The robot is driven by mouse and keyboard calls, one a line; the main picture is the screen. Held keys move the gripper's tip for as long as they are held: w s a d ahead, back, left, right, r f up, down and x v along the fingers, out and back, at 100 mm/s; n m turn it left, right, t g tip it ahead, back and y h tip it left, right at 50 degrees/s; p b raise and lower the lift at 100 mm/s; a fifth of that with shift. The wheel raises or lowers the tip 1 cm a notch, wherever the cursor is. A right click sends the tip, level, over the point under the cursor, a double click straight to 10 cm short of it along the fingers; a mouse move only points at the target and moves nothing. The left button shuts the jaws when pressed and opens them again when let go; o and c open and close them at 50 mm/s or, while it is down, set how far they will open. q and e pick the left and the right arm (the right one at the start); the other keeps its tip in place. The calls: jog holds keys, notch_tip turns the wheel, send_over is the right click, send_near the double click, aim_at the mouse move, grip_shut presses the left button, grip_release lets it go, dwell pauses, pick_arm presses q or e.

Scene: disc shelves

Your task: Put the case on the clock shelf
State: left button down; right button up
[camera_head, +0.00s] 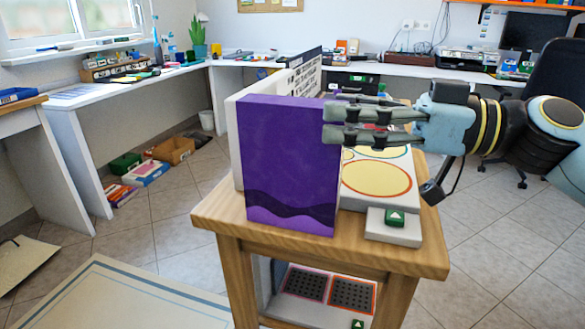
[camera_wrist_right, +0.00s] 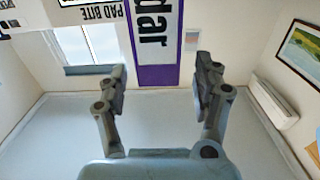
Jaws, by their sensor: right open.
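A flat purple case (camera_head: 290,165) stands upright at the front left of a wooden stand (camera_head: 430,255), its broad face toward me. My right gripper (camera_head: 330,120) comes in from the right at upper height, its fingertips overlapping the case's right edge. In the right wrist view the gripper (camera_wrist_right: 160,75) is open, and the case's lettered purple and white spine (camera_wrist_right: 157,40) shows between and beyond the fingers. I cannot tell whether they touch it. No clock is clearly seen, so I cannot tell which shelf is the clock shelf. My left gripper is not in view.
A white case with black print (camera_head: 292,85) stands close behind the purple one. A pale plate with yellow discs (camera_head: 375,180) lies to the right, behind a block with a green triangle sign (camera_head: 394,218). The lower shelf holds dark dotted squares (camera_head: 352,295).

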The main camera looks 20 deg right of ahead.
aim_at(300, 110)
jog(key=shift+f+p+x, duration=0.2)
jog(key=shift+p+x, duration=0.35)
jog(key=shift+x, duration=2.55)
jog(key=shift+w+d, duration=0.1)
grip_shut()
